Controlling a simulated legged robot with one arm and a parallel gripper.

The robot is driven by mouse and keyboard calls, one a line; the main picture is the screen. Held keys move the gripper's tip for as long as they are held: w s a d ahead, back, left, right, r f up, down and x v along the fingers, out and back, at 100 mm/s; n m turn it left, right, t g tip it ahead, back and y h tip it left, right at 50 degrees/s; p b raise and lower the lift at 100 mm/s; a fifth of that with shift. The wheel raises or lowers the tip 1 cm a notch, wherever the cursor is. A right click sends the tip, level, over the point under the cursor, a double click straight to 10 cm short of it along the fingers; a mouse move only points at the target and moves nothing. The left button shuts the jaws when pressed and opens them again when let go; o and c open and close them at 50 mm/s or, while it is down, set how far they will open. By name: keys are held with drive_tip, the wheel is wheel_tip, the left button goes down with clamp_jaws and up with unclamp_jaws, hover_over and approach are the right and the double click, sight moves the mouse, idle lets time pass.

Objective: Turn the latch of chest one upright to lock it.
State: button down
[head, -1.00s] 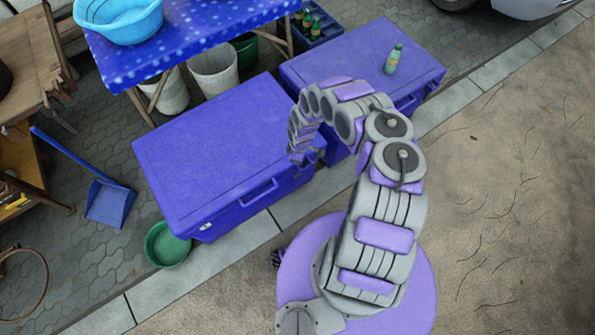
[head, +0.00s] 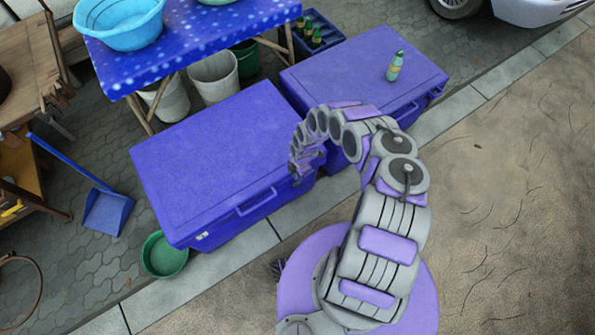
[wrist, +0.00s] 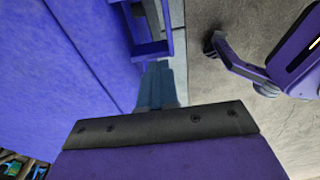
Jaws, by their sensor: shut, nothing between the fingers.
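Two closed blue chests stand side by side in the head view: a nearer left chest (head: 215,150) and a right chest (head: 350,75). I cannot tell which is chest one. The left chest has a bar handle (head: 257,202) on its front. My gripper (wrist: 159,72) is shut and empty, close beside a blue chest wall (wrist: 60,60) in the wrist view. A blue bracket-like part (wrist: 165,30) juts from the chest just beyond the fingertips; I cannot tell if it is the handle or latch. In the head view, my arm hides the right chest's near left corner, and no latch shows clearly.
A green bottle (head: 395,66) stands on the right chest's lid. A green bowl (head: 164,255) sits by the left chest's front corner. Behind are a blue-covered table (head: 200,35) and buckets (head: 213,75). The pavement on the right (head: 510,180) is clear.

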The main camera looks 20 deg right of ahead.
sight(298, 183)
wheel_tip(298, 183, down, 6)
drive_tip(key=shift+w+d+r+b, duration=0.1)
drive_tip(key=shift+w+r+b, duration=0.1)
drive_tip(key=shift+b, duration=0.75)
drive_tip(key=shift+d+f, duration=0.15)
drive_tip(key=shift+f, duration=0.25)
drive_tip(key=shift+d, duration=0.1)
